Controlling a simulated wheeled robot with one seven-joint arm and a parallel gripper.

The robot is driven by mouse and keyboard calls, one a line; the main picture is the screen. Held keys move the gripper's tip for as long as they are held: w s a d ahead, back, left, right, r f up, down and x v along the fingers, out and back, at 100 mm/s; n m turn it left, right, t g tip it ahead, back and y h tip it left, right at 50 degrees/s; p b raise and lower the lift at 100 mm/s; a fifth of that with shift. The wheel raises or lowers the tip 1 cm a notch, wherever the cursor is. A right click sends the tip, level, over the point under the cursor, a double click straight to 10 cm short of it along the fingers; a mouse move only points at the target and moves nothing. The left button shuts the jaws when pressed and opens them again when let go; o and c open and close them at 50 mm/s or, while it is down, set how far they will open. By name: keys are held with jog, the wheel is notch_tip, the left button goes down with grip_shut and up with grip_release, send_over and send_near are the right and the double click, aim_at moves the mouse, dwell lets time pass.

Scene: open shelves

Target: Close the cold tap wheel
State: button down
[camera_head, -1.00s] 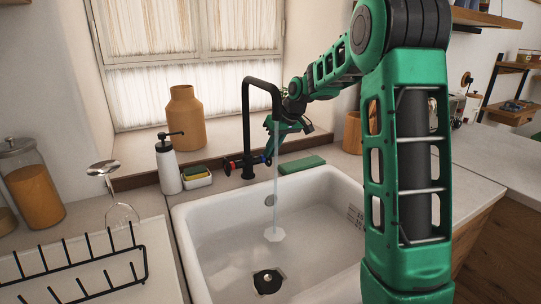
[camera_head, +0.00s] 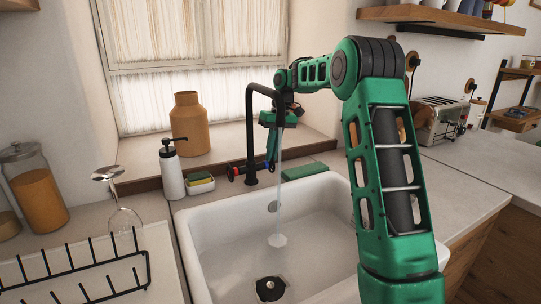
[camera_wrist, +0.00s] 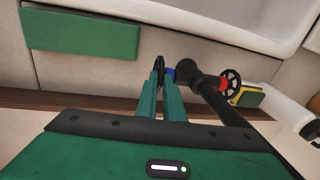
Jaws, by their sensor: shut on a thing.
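The black tap (camera_head: 249,130) stands behind the white sink, with water (camera_head: 279,190) running from its spout. The cold tap wheel (camera_wrist: 159,66), dark with a blue collar, is on the tap's right side in the head view. The hot wheel (camera_head: 231,173), with a red collar, is on the left and also shows in the wrist view (camera_wrist: 231,82). My gripper (camera_head: 271,160) points down at the cold wheel. In the wrist view its green fingers (camera_wrist: 159,76) are close together on the wheel's rim. In the head view the fingers mostly hide that wheel.
A green block (camera_head: 304,170) lies right of the tap. A soap bottle (camera_head: 171,170) and a sponge holder (camera_head: 200,184) stand to the left. A brown vase (camera_head: 190,125) is on the sill. A dish rack (camera_head: 80,270) with a glass is at front left.

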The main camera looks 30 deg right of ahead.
jog(key=shift+w+r, duration=0.1)
jog(key=c, duration=1.9)
grip_release()
notch_tip(320, 180, up, 10)
jog(key=d, duration=0.2)
jog(key=shift+r, duration=0.2)
